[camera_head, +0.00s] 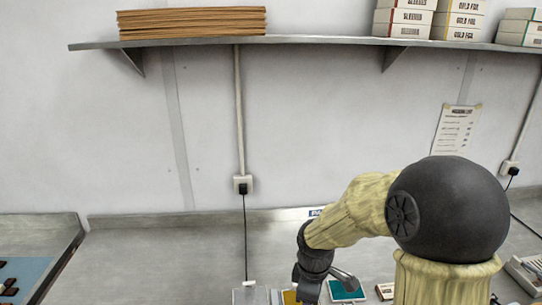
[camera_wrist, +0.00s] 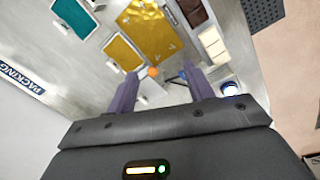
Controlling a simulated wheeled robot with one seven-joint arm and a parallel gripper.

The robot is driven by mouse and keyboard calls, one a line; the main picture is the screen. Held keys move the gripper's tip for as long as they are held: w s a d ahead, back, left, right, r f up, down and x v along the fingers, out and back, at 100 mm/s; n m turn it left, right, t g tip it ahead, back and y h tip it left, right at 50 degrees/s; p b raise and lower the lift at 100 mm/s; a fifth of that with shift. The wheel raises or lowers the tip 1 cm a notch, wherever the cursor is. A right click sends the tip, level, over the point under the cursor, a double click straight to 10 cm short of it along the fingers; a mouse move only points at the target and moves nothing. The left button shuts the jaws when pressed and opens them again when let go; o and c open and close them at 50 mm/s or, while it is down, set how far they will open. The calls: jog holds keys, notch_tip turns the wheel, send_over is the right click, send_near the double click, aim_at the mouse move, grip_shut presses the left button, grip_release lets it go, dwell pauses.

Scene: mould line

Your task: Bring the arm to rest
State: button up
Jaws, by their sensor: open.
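My arm shows at the right of the head view, bent, with its lower part hanging over the workbench. My gripper is at the bottom of that view, where its fingertips are cut off or hidden. In the wrist view my gripper (camera_wrist: 160,82) shows two dark fingers spread apart. Nothing is between them that I can see as held. The fingers point towards the bench top, and the things beyond them look apart from the fingers.
The bench (camera_head: 175,240) carries a teal pad (camera_head: 345,291), also in the wrist view (camera_wrist: 75,16), and a yellow sheet (camera_wrist: 150,30). A wall shelf (camera_head: 320,40) holds brown boards (camera_head: 190,23) and boxes (camera_head: 402,22). A cable (camera_head: 245,235) hangs from a socket. The bench's back left is bare.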

jog(key=s+d+m, duration=0.3)
jog(key=s+m, duration=0.1)
jog(key=m, duration=0.3)
jog(key=s+d+r+m+t, duration=0.1)
jog(key=s+d+m, duration=0.2)
jog(key=s+m, duration=0.2)
jog(key=shift+m+t+b, duration=0.3)
jog(key=shift+m+b, duration=0.1)
jog(key=shift+m, duration=0.6)
jog(key=shift+c, duration=0.4)
jog(key=shift+c, duration=1.3)
jog(key=shift+w, duration=0.1)
